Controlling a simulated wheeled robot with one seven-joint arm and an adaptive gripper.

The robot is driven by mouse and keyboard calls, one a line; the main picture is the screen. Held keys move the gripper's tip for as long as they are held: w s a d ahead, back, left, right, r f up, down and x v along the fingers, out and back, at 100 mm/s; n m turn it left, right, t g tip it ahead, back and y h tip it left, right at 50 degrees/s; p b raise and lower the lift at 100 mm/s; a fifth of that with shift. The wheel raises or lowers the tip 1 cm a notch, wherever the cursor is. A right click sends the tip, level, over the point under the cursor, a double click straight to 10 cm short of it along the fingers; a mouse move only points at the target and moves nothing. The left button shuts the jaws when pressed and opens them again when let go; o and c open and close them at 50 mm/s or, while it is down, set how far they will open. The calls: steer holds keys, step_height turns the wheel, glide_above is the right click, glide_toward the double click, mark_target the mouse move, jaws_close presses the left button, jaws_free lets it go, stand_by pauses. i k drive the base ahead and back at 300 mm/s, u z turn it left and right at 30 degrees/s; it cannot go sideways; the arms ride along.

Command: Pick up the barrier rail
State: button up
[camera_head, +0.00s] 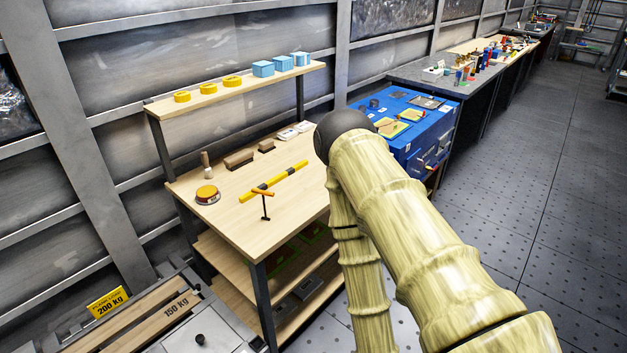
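The barrier rail looks to be the yellow and black striped bar (290,173) on the wooden workbench (235,228). It lies at a slant across the middle of the bench top. An orange T-shaped handle with a dark stem (265,205) stands close to the front of it and partly overlaps it in the picture. My arm, with a pale bamboo-like look, fills the right middle of the picture, to the right of the rail. My gripper is not in view, and nothing visible is touching the rail.
A red and yellow round item (207,195), a small brush (205,163) and brown blocks (239,159) sit on the bench. The raised shelf (215,99) holds yellow rings and blue boxes. A blue cabinet (432,130) stands right of the bench. Floor at right is clear.

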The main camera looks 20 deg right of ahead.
mark_target(244, 198)
steer(key=z, duration=1.25)
steer(key=i, duration=1.2)
steer(key=u, duration=1.3)
